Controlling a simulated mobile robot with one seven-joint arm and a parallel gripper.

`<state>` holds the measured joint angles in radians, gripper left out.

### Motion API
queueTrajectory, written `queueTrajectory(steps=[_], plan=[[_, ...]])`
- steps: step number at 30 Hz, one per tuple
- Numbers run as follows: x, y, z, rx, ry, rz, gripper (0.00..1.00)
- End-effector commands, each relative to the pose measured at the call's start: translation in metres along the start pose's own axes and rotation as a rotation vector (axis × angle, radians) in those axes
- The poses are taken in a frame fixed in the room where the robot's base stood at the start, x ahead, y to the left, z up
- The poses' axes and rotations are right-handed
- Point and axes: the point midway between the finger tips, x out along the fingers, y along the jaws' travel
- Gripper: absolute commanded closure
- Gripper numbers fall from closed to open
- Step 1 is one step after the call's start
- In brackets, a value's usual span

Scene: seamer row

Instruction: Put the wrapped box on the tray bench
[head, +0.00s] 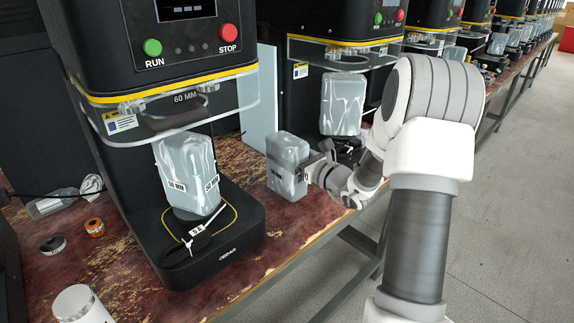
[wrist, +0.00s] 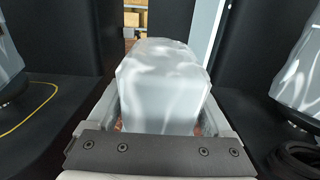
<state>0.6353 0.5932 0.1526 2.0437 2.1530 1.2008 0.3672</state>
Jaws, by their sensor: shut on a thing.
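A grey wrapped box (head: 286,150) with a label is between my gripper's jaws, over the worn red bench top (head: 300,222) between two machines. My gripper (head: 312,172) is shut on this box from the right. In the wrist view the glossy wrapped box (wrist: 160,85) fills the space between the two fingers. I cannot tell whether its underside touches the bench. Two similar wrapped boxes stand upright on the near machine (head: 187,172) and the machine behind it (head: 342,103). I cannot make out a separate tray bench.
The near black machine (head: 215,250) with green and red buttons stands left of my gripper. Clear guards (head: 190,100) jut out from the machines. Tape rolls (head: 94,227), a clear bottle (head: 50,204) and a white cylinder (head: 80,303) are at left. Open floor (head: 500,230) lies right.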

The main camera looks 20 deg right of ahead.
Motion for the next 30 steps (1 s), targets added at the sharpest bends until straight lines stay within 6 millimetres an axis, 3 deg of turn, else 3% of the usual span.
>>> queueTrajectory(steps=[1,4,16,17,18,19,30], plan=[[0.000,0.000,-0.013,0.003,0.000,0.000,0.95],[0.000,0.000,-0.026,0.002,0.000,0.001,0.95],[0.000,0.000,-0.031,0.000,-0.001,0.001,0.95],[-0.001,0.000,-0.031,0.001,0.001,0.000,0.12],[-0.001,0.000,-0.030,0.001,0.001,0.000,0.04],[-0.001,0.000,-0.030,0.001,0.001,0.000,0.00],[-0.006,-0.001,-0.026,0.001,0.002,-0.002,0.00]])
